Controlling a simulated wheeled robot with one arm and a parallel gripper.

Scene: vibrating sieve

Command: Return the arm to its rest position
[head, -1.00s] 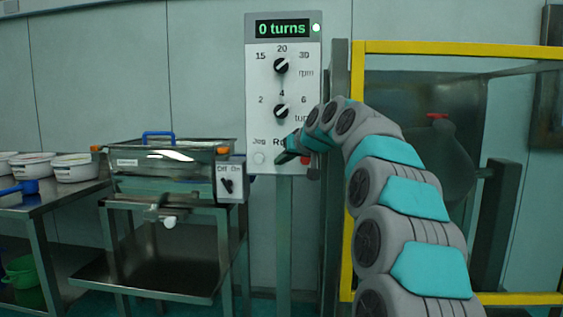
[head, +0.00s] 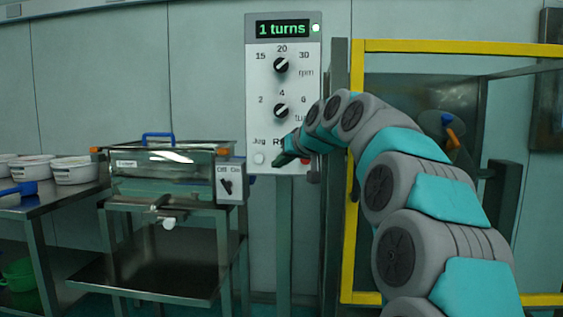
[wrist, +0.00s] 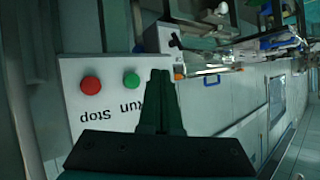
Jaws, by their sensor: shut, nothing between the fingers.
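My arm (head: 425,195) reaches up from the lower right and bends left toward the control panel (head: 262,95). My gripper (head: 282,158) is dark and shut, empty, in front of the panel's lower part, where it hides some of the lettering. In the wrist view my gripper (wrist: 160,75) points at the panel beside the green Run button (wrist: 131,80). The red Stop button (wrist: 91,85) lies further left. A small gap to the panel cannot be judged.
A sieve box (head: 165,170) with an Off/On switch (head: 228,187) stands left of the panel. White tubs (head: 75,168) stand on a steel table (head: 60,195).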

